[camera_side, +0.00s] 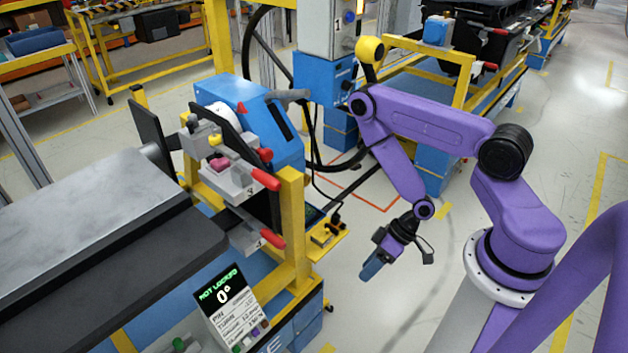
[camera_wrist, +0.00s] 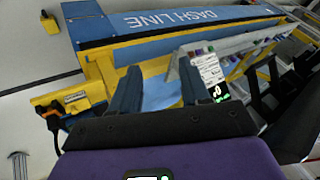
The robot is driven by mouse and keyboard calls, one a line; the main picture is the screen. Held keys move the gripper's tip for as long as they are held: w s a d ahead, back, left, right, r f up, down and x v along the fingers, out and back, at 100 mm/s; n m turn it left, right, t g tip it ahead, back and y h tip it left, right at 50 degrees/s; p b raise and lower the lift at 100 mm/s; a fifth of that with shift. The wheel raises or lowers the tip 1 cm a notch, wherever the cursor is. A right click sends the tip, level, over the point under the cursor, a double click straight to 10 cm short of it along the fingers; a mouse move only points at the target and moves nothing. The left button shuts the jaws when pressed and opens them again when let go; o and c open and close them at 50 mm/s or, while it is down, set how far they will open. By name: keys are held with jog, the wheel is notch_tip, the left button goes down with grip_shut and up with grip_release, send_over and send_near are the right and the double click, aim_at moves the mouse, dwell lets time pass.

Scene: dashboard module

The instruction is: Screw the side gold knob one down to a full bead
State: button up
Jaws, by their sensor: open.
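A small yellow-gold knob (camera_side: 215,140) shows on the grey clamp fixture (camera_side: 210,135) at the module's end in the side view. I cannot tell whether it is the side gold knob one, and its thread and any bead are too small to see. My gripper (camera_side: 371,269) hangs over the floor right of the module, pointing down and left, well apart from the fixture. In the wrist view my two blue fingers (camera_wrist: 158,82) stand apart with nothing between them. A display card (camera_side: 233,305) reads NOT LOCKED and 0°; it also shows in the wrist view (camera_wrist: 205,72).
Red-handled levers (camera_side: 265,180) stick out from the fixture toward my arm. A yellow post (camera_side: 292,220) and a low yellow bracket (camera_side: 328,236) with small dark parts stand between gripper and module. A blue machine (camera_side: 250,105) is behind. Floor around my gripper is clear.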

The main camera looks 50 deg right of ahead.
jog(key=w+d+r+m+t, duration=0.4)
jog(key=w+r+m+t, duration=0.1)
jog(key=w+r, duration=0.1)
jog(key=m+t+h, duration=0.2)
jog(key=m+t, duration=0.3)
jog(key=t, duration=0.1)
send_near(309, 180)
jog(key=x, duration=0.8)
jog(key=shift+w+f, duration=0.1)
jog(key=shift+w, duration=0.15)
jog(key=c, duration=0.8)
